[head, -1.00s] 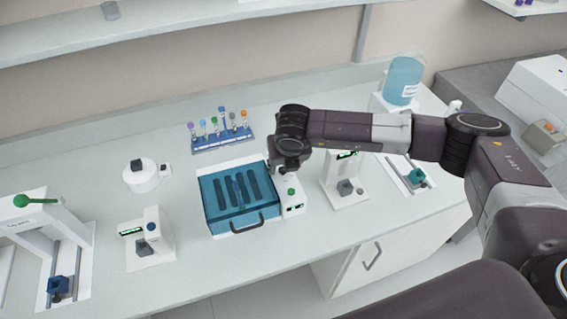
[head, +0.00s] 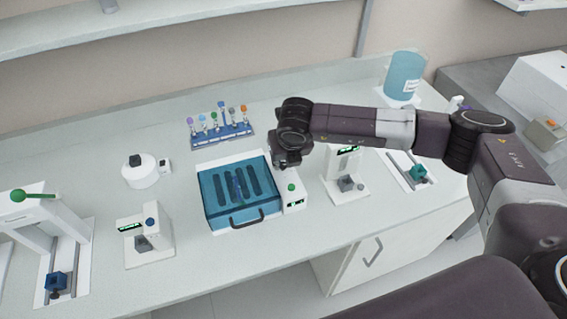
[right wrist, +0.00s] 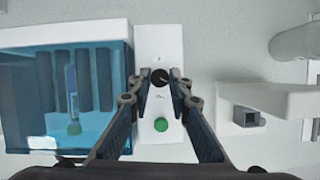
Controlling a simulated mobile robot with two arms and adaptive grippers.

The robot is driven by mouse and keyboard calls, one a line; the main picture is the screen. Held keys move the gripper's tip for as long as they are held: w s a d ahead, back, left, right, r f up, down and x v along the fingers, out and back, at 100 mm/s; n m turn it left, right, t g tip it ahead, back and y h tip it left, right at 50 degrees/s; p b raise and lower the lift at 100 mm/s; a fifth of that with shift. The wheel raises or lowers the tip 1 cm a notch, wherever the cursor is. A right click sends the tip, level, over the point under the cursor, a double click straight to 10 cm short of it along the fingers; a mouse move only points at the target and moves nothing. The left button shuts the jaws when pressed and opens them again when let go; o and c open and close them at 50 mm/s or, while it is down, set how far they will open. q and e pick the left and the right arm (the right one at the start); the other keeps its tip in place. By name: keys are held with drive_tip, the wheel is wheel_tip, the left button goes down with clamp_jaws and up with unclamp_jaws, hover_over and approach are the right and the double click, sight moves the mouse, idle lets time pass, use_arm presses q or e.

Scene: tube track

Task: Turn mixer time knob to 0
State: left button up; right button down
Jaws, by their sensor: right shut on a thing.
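The mixer (head: 214,217) is a box with a clear blue lid on the bench, and its white control panel (head: 295,203) is on its right side. In the right wrist view the black time knob (right wrist: 160,77) is on the panel, above a green button (right wrist: 161,124). My right gripper (right wrist: 157,82) is shut on the knob, with one finger on each side. In the head view its wrist hides the knob and the fingertips. Where the knob points is too small to read surely. My left gripper is not in view.
A tube rack (head: 224,136) stands behind the mixer. White devices stand left (head: 147,242) and right (head: 346,186) of it. The right one is close to my right arm. A blue bottle (head: 403,76) is at the back right. The bench front is mostly clear.

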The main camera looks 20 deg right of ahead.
drive_tip(key=n+y+b, duration=0.1)
drive_tip(key=n+b, duration=0.2)
drive_tip(key=b, duration=0.1)
drive_tip(key=n+g+y+b, duration=0.1)
drive_tip(key=n+b, duration=0.2)
drive_tip(key=b, duration=0.2)
drive_tip(key=n+y+b, duration=0.1)
drive_tip(key=n+b, duration=0.3)
drive_tip(key=b, duration=0.1)
drive_tip(key=shift+w+d+f+y, duration=0.2)
drive_tip(key=shift+d+f+y, duration=0.1)
drive_tip(key=shift+d, duration=0.1)
drive_tip(key=n+g+b, duration=0.1)
drive_tip(key=n, duration=0.1)
drive_tip(key=shift+w+r+n+y+b, duration=0.1)
drive_tip(key=shift+r+n+y+b, duration=0.05)
drive_tip(key=shift+n+y+b, duration=0.2)
drive_tip(key=n, duration=0.2)
drive_tip(key=n+g+b, duration=0.1)
drive_tip(key=shift+w+r+n+g+y, duration=0.1)
drive_tip(key=shift+n+g+y, duration=0.15)
drive_tip(key=shift+n+g, duration=0.1)
drive_tip(key=n+g+b, duration=0.1)
drive_tip(key=n, duration=0.2)
drive_tip(key=shift+w+n, duration=0.15)
drive_tip(key=shift+n, duration=0.15)
drive_tip(key=shift+w+n+g, duration=0.1)
drive_tip(key=shift+n+g, duration=0.65)
drive_tip(key=shift+n, duration=0.85)
